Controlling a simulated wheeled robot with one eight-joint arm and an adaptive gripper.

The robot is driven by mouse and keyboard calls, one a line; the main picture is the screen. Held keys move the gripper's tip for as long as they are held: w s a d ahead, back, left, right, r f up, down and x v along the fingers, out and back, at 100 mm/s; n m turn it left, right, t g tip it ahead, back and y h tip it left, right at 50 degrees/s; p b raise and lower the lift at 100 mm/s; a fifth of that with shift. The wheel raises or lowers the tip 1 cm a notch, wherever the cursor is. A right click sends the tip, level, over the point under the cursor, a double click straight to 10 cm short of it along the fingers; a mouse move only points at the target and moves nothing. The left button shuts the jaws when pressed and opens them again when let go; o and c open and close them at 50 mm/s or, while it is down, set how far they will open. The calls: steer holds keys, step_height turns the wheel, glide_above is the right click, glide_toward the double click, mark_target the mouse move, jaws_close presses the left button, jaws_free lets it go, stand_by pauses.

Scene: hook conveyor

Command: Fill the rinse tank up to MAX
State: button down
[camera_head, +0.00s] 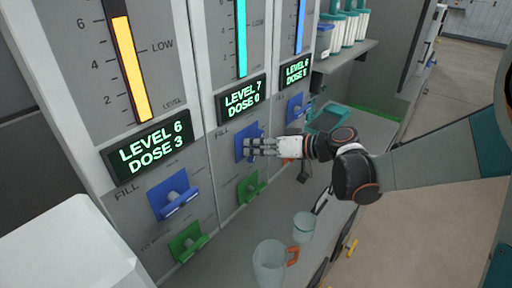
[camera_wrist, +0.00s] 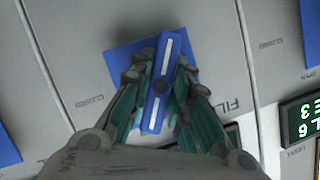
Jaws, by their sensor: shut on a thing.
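Three gauge panels stand in a row on the wall, each with a lit display. The middle panel has a cyan level bar (camera_head: 242,40), and its display (camera_head: 242,99) reads LEVEL 7, DOSE 0. My gripper (camera_head: 252,147) is shut on the blue FILL handle (camera_head: 240,133) below that display. The wrist view shows the blue handle (camera_wrist: 151,122) with its white strip between the fingers (camera_wrist: 161,83). The fingers hide part of it in the head view. No panel's tank name is legible, so I cannot tell which is the rinse tank.
The left panel's display (camera_head: 151,148) reads LEVEL 6, DOSE 3, with a blue handle (camera_head: 175,194) and green handle (camera_head: 187,241) below. Another green handle (camera_head: 249,186) is under my gripper. Clear jugs (camera_head: 270,266) (camera_head: 304,229) stand on the grey counter (camera_head: 232,256).

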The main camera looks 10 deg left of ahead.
steer(key=m+y+b, duration=0.1)
steer(key=m, duration=0.1)
steer(key=m+g+y+b, duration=0.1)
steer(key=m, duration=0.1)
steer(key=shift+f+g, duration=0.1)
steer(key=shift+g, duration=0.2)
steer(key=m+y+b, duration=0.1)
steer(key=m, duration=0.1)
steer(key=m+y+b, duration=0.1)
steer(key=m, duration=0.1)
steer(key=shift+m+g, duration=0.3)
steer(key=shift+m, duration=0.1)
stand_by(0.4)
steer(key=c, duration=1.5)
jaws_free()
steer(key=d, duration=0.4)
steer(key=s+d, duration=0.1)
steer(key=d, duration=0.7)
steer(key=shift+s+r, duration=0.2)
steer(key=shift+s, duration=0.15)
